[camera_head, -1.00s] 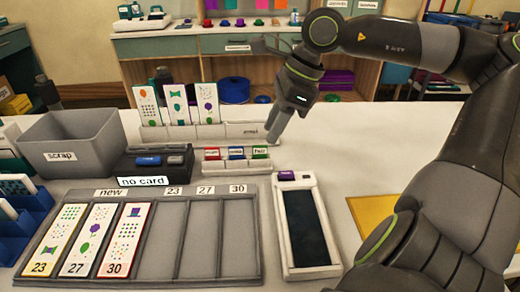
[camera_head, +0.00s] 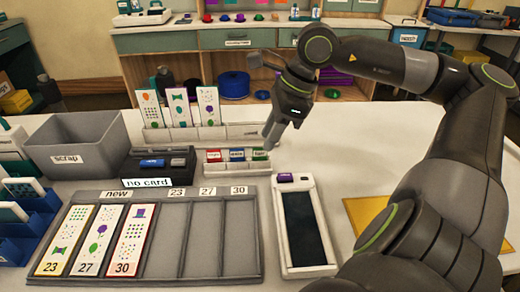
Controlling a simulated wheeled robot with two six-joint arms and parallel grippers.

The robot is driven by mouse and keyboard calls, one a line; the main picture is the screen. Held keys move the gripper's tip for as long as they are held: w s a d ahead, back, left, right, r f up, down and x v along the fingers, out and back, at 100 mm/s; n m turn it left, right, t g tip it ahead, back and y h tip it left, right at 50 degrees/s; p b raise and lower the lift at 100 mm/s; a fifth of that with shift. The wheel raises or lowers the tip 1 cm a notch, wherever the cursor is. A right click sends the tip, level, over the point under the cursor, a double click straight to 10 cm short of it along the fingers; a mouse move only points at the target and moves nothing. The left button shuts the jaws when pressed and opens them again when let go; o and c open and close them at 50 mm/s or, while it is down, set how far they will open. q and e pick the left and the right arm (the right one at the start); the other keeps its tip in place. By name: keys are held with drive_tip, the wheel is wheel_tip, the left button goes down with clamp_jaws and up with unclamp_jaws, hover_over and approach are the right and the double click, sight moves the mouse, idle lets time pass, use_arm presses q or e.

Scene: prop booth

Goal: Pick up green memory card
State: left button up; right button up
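The green memory card (camera_head: 260,155) stands at the right end of a small white rack (camera_head: 237,169), beside a blue card (camera_head: 237,155) and a red card (camera_head: 213,156). My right gripper (camera_head: 270,141) points down, with its tip just above and right of the green card. From this angle its fingers overlap, so I cannot tell whether they are apart or touch the card. My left gripper is not in view.
Behind the rack stands a white holder (camera_head: 215,133) with tall picture cards. Left are a black "no card" device (camera_head: 150,168) and a grey scrap bin (camera_head: 105,158). In front are a slotted tray (camera_head: 240,240) and a white handheld device (camera_head: 306,270).

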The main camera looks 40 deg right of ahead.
sight(260, 157)
drive_tip(key=shift+w+a+f, duration=0.3)
drive_tip(key=shift+w+f, duration=0.15)
drive_tip(key=shift+f, duration=0.3)
drive_tip(key=shift+x, duration=1.05)
clamp_jaws()
